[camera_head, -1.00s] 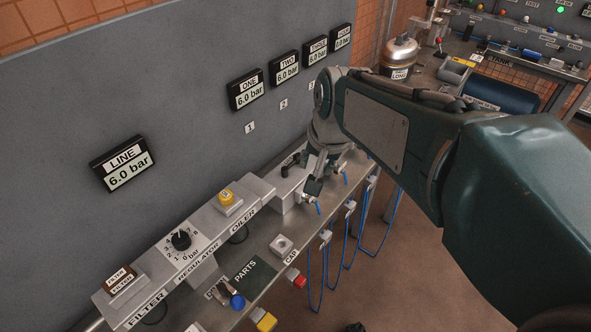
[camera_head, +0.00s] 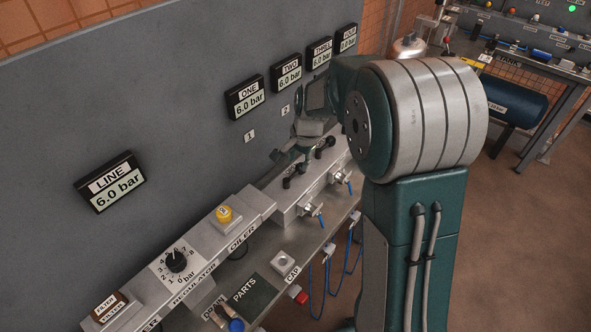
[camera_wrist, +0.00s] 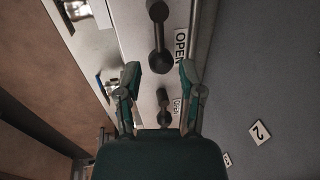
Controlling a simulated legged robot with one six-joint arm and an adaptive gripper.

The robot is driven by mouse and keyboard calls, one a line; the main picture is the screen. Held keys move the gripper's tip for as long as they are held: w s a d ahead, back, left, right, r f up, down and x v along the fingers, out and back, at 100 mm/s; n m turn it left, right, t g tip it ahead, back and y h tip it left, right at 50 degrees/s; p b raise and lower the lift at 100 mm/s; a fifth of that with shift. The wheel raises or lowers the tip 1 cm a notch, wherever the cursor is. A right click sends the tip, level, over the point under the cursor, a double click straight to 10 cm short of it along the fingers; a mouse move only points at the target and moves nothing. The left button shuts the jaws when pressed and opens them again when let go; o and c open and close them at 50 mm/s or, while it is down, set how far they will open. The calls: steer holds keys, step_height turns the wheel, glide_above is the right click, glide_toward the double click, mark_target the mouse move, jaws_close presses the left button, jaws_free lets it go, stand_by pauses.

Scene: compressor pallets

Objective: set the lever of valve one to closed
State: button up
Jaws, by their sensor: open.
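In the head view my gripper (camera_head: 287,159) hangs over the valve block (camera_head: 291,205), pointing down near its dark levers. In the wrist view its two green-grey fingers (camera_wrist: 160,79) are apart, with nothing held. A black lever with a round knob (camera_wrist: 161,60), probably valve one's, lies just beyond the fingertips beside an OPEN label (camera_wrist: 180,47). A second dark lever (camera_wrist: 164,108) shows between the fingers beside another label (camera_wrist: 177,108). In the head view the nearest dark lever (camera_head: 287,182) is below the gripper. My arm hides the block's far end.
Gauge ONE (camera_head: 246,98) reads 6.0 bar on the grey wall panel, above number plate 1 (camera_head: 249,136). Blue hoses (camera_head: 351,252) hang from the front fittings. The regulator (camera_head: 176,262) and yellow oiler knob (camera_head: 225,213) stand to the left.

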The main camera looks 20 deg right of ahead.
mark_target(295, 173)
steer(key=shift+w+a+f, duration=0.15)
steer(key=shift+w+f, duration=0.05)
steer(key=shift+f, duration=0.95)
steer(key=shift+w+a+f, duration=0.15)
steer(key=shift+f, duration=1)
jaws_close()
